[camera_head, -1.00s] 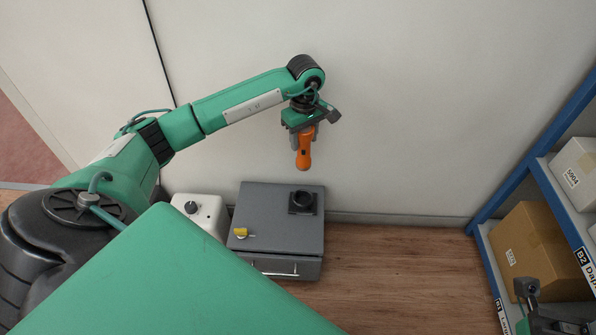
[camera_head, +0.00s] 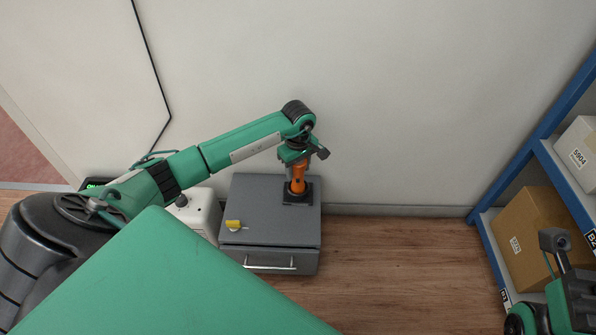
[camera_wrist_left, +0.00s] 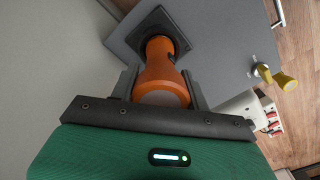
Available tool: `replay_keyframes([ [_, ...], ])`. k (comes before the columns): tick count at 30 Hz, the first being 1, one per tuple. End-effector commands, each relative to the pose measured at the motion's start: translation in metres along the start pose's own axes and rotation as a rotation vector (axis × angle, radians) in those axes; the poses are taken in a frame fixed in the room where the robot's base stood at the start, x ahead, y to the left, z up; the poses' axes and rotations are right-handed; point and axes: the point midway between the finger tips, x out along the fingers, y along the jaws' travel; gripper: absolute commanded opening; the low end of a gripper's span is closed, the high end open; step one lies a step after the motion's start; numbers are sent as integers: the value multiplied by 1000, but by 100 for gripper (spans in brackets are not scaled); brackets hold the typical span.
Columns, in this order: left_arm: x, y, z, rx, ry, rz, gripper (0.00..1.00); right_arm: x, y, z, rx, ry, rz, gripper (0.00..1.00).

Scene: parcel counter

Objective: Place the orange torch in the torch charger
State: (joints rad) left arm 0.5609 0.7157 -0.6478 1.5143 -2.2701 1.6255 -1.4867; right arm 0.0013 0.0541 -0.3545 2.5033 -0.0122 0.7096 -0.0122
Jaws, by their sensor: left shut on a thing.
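The orange torch (camera_head: 298,186) is upright, with its lower end in or at the black torch charger (camera_head: 297,198) on top of the grey cabinet (camera_head: 255,213). My left gripper (camera_head: 297,166) is shut on the torch from above. In the left wrist view the torch (camera_wrist_left: 162,72) sits between my left fingers (camera_wrist_left: 160,88), and its far end meets the charger's square black base (camera_wrist_left: 150,32). How deep the torch sits is hidden. Part of my right gripper (camera_head: 560,290) shows at the lower right; its fingertips are not clear.
A yellow knob (camera_head: 233,225) is on the cabinet top, left of the charger. A white box-like unit (camera_head: 202,212) stands left of the cabinet. A blue shelf (camera_head: 490,240) with cardboard boxes (camera_head: 530,235) is at the right. A wall is close behind; wooden floor is free between cabinet and shelf.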

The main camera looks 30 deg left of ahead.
Motion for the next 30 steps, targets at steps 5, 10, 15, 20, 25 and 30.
replay_keyframes([
  [5, 5, 0, 0, 0, 0, 2, 1, 2, -1, 0, 6, 6, 0, 0],
  [10, 6, 0, 0, 0, 1, 1, 1, 0, -1, 0, 6, 6, 1, 0],
  [15, 8, 0, 0, 0, 0, 0, 66, 1, -2, 0, 8, 6, -1, 0],
  [20, 8, 0, 0, 0, 0, 1, 68, 1, -2, 0, 9, 6, -1, 0],
  [25, 6, 0, 0, 0, 0, 1, 68, 2, -2, 0, 9, 7, -1, 0],
  [30, -14, 1, -2, 0, 4, 4, 68, 10, 1, -1, -1, 14, 0, 0],
])
